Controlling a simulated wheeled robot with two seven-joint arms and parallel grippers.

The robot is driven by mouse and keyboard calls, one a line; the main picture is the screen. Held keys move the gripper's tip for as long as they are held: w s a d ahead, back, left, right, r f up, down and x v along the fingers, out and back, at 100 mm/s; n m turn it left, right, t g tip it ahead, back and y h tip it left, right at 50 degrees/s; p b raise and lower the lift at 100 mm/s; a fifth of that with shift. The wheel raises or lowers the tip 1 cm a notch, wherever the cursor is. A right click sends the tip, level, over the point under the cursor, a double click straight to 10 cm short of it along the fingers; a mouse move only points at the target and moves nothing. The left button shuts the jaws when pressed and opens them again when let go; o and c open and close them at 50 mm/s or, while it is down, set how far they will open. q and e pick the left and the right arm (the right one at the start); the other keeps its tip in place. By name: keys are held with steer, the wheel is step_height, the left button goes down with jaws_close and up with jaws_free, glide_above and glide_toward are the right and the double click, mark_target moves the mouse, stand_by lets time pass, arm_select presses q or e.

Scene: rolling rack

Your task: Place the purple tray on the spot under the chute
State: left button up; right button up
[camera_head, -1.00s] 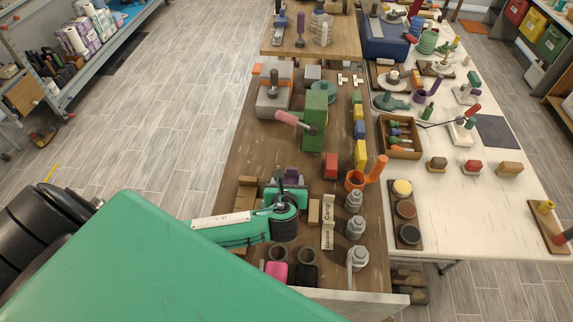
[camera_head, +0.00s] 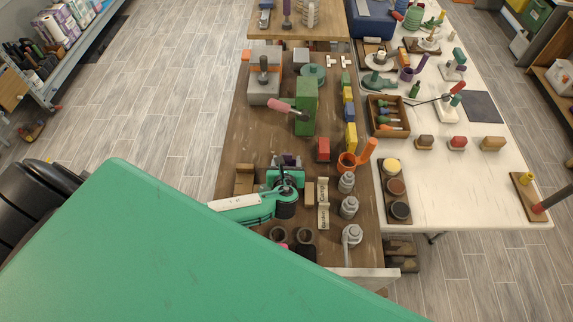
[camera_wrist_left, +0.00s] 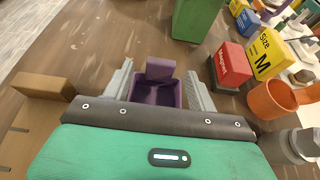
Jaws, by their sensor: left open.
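The purple tray (camera_wrist_left: 156,94) is a small open box with a raised block-like part at its far side. It sits on the brown wooden table, and only a bit of it (camera_head: 291,159) shows in the head view. My left gripper (camera_wrist_left: 158,72) is open, with one grey finger on each side of the tray and a visible gap on both sides. In the head view my left gripper (camera_head: 287,168) hides most of the tray. A green upright block (camera_head: 306,100) with a pink handle stands beyond; I cannot tell whether it is the chute. My right gripper is not visible.
A red block (camera_head: 323,149), a yellow block (camera_head: 350,136) and an orange cup (camera_head: 347,162) stand right of the gripper. Brown wooden blocks (camera_wrist_left: 43,86) lie to its left. Grey weights (camera_head: 349,207) line the right edge. The table between tray and green block is fairly clear.

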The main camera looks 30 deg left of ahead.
arm_select(q)
steer(key=shift+w+a+f, duration=0.15)
steer(key=shift+w, duration=0.15)
jaws_close()
